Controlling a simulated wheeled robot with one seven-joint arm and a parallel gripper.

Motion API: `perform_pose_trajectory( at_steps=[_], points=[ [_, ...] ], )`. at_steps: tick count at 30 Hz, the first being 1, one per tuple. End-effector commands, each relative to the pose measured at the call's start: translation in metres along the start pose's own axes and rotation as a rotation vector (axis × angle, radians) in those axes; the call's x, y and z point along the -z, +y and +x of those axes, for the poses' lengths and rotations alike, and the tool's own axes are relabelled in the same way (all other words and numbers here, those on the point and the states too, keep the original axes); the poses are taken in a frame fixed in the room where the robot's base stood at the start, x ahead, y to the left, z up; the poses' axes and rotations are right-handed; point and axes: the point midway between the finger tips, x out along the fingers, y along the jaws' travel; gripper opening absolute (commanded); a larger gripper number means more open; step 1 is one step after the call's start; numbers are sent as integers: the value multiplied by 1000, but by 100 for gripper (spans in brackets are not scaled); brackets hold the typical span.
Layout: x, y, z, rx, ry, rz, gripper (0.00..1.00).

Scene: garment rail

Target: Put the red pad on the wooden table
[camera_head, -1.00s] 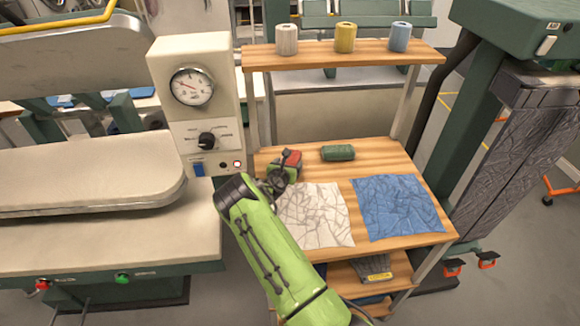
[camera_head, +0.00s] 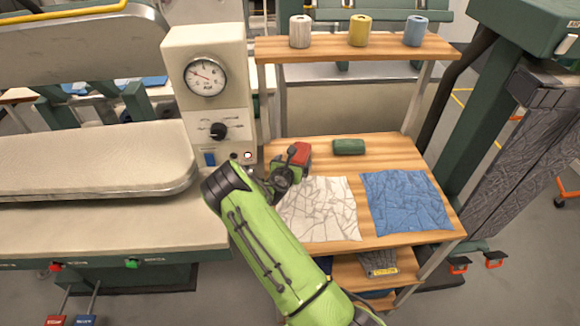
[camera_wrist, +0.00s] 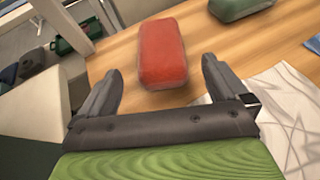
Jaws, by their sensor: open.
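The red pad (camera_wrist: 162,54) lies on the wooden table (camera_wrist: 200,30), ahead of my fingers in the wrist view. In the head view the red pad (camera_head: 300,154) shows just behind my gripper (camera_head: 284,172), partly hidden by it. The wooden table also shows in the head view (camera_head: 395,150). In the wrist view my gripper (camera_wrist: 160,88) is open and empty, its two fingers apart with the near end of the pad roughly between their tips. I cannot tell whether a finger touches the pad.
A green pad (camera_head: 348,147) lies right of the red one. A white cloth (camera_head: 322,208) and a blue cloth (camera_head: 405,200) lie nearer the front. The press console (camera_head: 208,100) stands close on the left. Thread spools stand on the upper shelf (camera_head: 330,48).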

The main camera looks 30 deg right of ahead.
Motion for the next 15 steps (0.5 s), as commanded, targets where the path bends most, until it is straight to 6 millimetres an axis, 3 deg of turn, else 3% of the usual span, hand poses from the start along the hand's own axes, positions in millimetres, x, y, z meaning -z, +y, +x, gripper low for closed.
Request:
perform_pose_trajectory(
  at_steps=[3, 6, 11, 15],
  points=[
    [-1, 1, -32, -1, 1, -3, 100],
    [0, 0, -51, -1, 1, -1, 100],
    [-3, -1, -65, 5, 3, 21, 100],
    [-27, -10, -86, 67, 71, 311, 100]
  ],
)
